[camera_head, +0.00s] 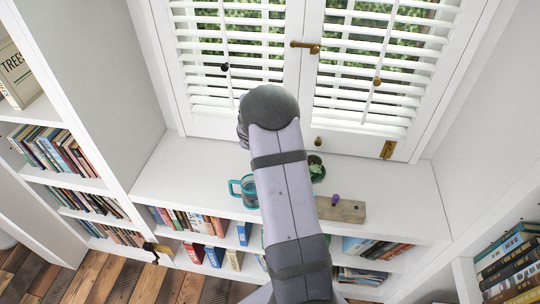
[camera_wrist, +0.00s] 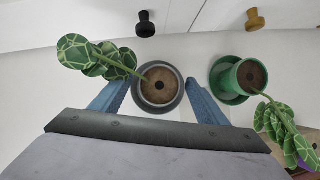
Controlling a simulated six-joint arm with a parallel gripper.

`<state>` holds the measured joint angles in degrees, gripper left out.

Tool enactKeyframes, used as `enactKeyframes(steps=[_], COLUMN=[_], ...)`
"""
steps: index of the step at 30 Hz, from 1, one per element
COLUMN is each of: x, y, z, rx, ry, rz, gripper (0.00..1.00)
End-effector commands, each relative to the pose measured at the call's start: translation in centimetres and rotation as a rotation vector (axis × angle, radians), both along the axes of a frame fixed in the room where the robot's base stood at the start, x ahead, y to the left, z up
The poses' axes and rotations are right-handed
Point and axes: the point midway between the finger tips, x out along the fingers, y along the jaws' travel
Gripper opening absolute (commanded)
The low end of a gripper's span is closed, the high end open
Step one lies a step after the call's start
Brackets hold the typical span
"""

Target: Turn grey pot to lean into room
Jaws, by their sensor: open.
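The grey pot (camera_wrist: 171,99) stands on the white sill, seen from above in the wrist view, with brown soil inside. Its plant (camera_wrist: 90,57), with pale-veined green leaves, leans to the left and slightly toward the window side. My gripper (camera_wrist: 158,88) is open, with one blue finger on each side of the grey pot. I cannot tell whether either finger touches it. In the head view my arm hides the grey pot and the gripper.
A green pot (camera_wrist: 234,88) on a green saucer stands just right, its plant (camera_wrist: 281,124) leaning toward lower right. A teal mug (camera_head: 236,188) is left of my arm. A wooden block (camera_head: 345,211) with a purple object (camera_head: 335,199) lies right. Shutters (camera_head: 375,60) stand behind.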

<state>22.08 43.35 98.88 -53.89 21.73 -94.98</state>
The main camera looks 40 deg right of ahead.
Motion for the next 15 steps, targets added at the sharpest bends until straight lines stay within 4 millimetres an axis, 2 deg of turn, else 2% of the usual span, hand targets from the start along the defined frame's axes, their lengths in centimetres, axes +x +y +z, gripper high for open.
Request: enactKeyframes(steps=[15], x=[-1.5], y=[2.6], z=[5.5], rx=[-0.001], ry=[-0.004], rz=[0.001], gripper=[0.68])
